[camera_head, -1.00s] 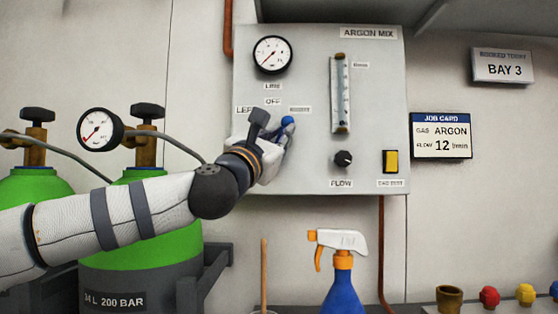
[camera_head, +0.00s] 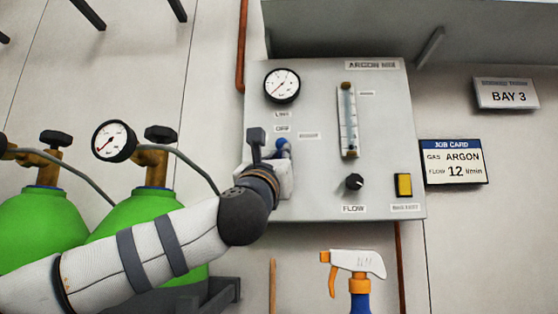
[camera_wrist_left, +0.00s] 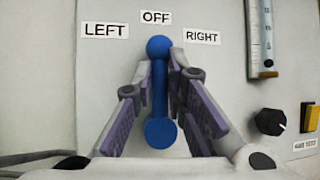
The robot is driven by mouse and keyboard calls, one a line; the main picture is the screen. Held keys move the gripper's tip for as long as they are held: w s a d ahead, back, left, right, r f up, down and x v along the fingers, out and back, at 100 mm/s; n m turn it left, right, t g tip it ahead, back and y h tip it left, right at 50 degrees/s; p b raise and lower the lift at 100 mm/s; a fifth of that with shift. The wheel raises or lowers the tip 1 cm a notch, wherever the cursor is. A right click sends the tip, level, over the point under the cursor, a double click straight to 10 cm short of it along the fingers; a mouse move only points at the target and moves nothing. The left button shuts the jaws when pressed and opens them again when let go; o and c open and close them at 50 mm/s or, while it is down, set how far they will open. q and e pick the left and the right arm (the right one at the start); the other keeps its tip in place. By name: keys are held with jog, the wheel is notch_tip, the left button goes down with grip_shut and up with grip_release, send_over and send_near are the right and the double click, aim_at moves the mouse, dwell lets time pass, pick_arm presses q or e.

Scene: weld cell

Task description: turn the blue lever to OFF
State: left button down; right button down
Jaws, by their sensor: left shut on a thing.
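The blue lever (camera_wrist_left: 160,95) stands upright in the left wrist view, its round knob directly under the OFF label (camera_wrist_left: 156,17). The LEFT label (camera_wrist_left: 105,30) and RIGHT label (camera_wrist_left: 202,37) sit to either side. My left gripper (camera_wrist_left: 161,75) has a finger on each side of the lever and is shut on it near the knob. In the head view the lever's blue knob (camera_head: 282,144) shows just below OFF, and my left gripper (camera_head: 275,160) hides most of the lever. My right gripper is in neither view.
The grey panel (camera_head: 315,190) also carries a gauge (camera_head: 282,86), a flow tube (camera_head: 348,120), a FLOW knob (camera_head: 355,182) and a yellow switch (camera_head: 404,185). Green cylinders (camera_head: 140,220) stand at left. A spray bottle (camera_head: 358,268) stands below the panel.

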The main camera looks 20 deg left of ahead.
pick_arm(q)
jog(key=shift+s+a+r, duration=0.2)
jog(key=shift+a+r, duration=0.05)
jog(key=shift+r, duration=0.3)
jog(key=c, duration=1.7)
grip_release()
jog(key=shift+w+d, duration=0.1)
jog(key=shift+o, duration=0.5)
jog(key=shift+w+d+f, duration=0.1)
jog(key=shift+w+f, duration=0.15)
jog(key=shift+f, duration=0.05)
jog(key=shift+s+f, duration=0.1)
jog(key=v, duration=1.1)
jog(key=shift+s+f, duration=0.2)
jog(key=shift+s, duration=0.15)
